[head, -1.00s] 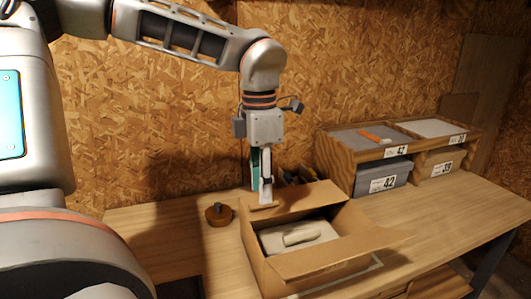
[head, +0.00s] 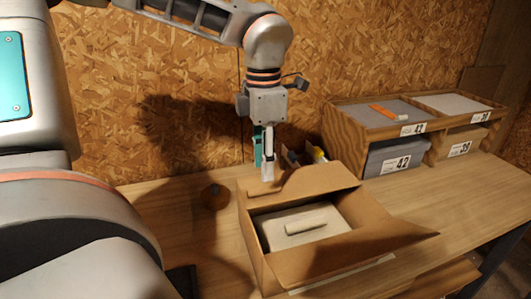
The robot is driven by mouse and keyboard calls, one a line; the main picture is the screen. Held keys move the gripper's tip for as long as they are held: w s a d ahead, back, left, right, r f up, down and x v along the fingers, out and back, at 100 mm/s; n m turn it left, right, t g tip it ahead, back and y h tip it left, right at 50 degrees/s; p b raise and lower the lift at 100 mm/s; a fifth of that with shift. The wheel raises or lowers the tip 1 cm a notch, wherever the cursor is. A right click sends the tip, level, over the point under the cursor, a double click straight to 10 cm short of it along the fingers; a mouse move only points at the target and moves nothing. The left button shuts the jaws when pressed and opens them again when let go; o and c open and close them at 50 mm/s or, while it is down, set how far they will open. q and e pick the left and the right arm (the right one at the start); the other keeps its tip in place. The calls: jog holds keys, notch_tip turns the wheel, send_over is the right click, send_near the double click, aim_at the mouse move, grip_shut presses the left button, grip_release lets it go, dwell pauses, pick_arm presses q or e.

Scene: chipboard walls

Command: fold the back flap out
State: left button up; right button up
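The open cardboard box (head: 258,235) stands on the workbench with a pale, handled object (head: 303,225) inside. Its back flap (head: 322,180) stands up at the far side, with a curved cutout at its left part. The front flap (head: 350,250) is spread outward toward the lower right. My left gripper (head: 267,178) points straight down at the left part of the back flap, its tip at or just behind the flap's edge; I cannot tell whether it touches. Its fingers look close together, but their gap is not clear. My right gripper is not in view.
The bench right of the box is clear.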

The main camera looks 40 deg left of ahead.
aim_at(264, 187)
pick_arm(q)
notch_tip(264, 187, down, 4)
jog(key=shift+f+b, duration=0.1)
jog(key=shift+b, duration=0.8)
jog(key=shift+w+f+b, duration=0.1)
jog(key=shift+f+b, duration=0.3)
jog(key=shift+f, duration=0.55)
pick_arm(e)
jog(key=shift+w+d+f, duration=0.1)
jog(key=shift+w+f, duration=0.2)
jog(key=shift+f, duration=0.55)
pick_arm(q)
jog(key=shift+b, duration=0.35)
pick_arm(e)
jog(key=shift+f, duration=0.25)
pick_arm(q)
jog(key=shift+r, duration=0.1)
jog(key=c, duration=0.9)
